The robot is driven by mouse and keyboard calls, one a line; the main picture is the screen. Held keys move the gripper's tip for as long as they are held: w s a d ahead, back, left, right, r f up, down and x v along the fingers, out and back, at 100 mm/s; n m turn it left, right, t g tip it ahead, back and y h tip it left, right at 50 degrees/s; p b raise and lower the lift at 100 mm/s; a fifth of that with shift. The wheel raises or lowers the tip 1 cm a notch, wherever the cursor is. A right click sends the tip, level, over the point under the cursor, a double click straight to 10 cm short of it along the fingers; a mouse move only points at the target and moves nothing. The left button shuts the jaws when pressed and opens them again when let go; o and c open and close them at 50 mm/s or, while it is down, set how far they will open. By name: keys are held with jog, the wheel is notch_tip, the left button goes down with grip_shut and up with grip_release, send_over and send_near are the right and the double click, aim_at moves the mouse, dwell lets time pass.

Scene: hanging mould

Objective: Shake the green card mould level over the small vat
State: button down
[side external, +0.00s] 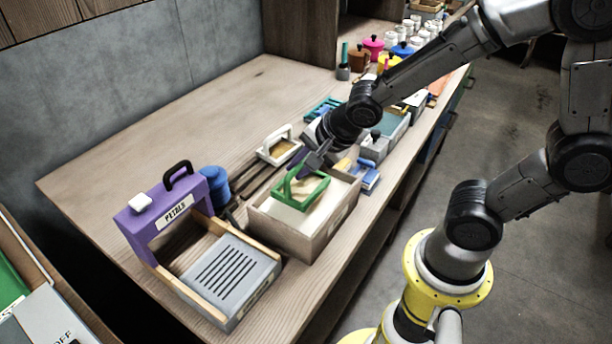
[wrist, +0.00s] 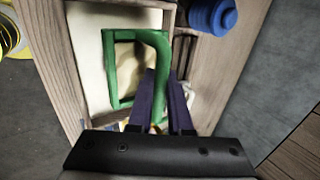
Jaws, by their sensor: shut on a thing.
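The green card mould (side external: 301,191) is a rectangular frame with a raised handle. In the side view it is over the small vat (side external: 322,236), a wooden box with pale contents. My gripper (side external: 308,168) reaches down from the upper right and is shut on the mould's handle. In the wrist view the green mould (wrist: 121,70) is in front of the purple fingers (wrist: 168,105), with the pale vat contents behind it. The mould looks close to the vat's top; I cannot tell whether it touches the pulp or is exactly level.
A purple press marked PETALS (side external: 168,215) with a grey slotted block (side external: 228,277) stands at the left. A blue jar (side external: 214,186) and a white-framed mould (side external: 279,146) are behind the vat. Blue items (side external: 366,178) lie to its right. The table's back left is clear.

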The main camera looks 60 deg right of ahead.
jog(key=shift+d, duration=0.15)
jog(key=shift+d, duration=1.7)
jog(key=d, duration=0.3)
jog(key=shift+d, duration=0.3)
jog(key=shift+a, duration=0.15)
jog(key=shift+a, duration=0.8)
